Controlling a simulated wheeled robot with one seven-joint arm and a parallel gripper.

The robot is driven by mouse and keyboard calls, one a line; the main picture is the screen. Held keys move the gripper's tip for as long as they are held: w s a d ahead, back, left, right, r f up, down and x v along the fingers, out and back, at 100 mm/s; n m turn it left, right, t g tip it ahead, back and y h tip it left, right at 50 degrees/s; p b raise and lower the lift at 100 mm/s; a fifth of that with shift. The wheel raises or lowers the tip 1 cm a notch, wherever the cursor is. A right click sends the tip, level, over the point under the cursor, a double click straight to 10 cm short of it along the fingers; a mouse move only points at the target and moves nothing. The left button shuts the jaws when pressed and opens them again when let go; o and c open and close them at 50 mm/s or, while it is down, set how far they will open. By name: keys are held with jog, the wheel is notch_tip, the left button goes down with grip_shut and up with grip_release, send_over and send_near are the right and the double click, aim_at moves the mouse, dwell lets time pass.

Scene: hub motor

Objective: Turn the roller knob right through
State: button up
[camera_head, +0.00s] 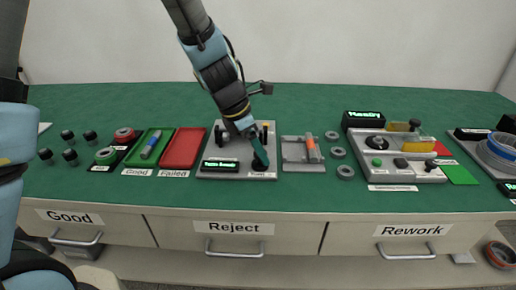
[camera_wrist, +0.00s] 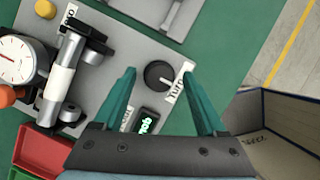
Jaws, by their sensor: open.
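The roller knob (camera_wrist: 156,76) is a round black knob with a white mark, on the grey station plate (camera_wrist: 118,48) beside a label reading "Turn". In the wrist view my gripper (camera_wrist: 160,73) is open, with one teal finger on each side of the knob and a visible gap to each. Whether the fingertips are down at knob height I cannot tell. In the head view my gripper (camera_head: 260,158) reaches down over the right part of the station plate (camera_head: 212,151), and its fingers largely hide the knob.
A white roller (camera_wrist: 62,80) on supports and a dial gauge (camera_wrist: 18,60) stand left of the knob. A small lit display (camera_wrist: 148,120) is close to the fingers. A red tray (camera_head: 182,148) and a grey fixture (camera_head: 293,153) flank the station.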

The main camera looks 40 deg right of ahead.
grip_shut()
dwell(0.5)
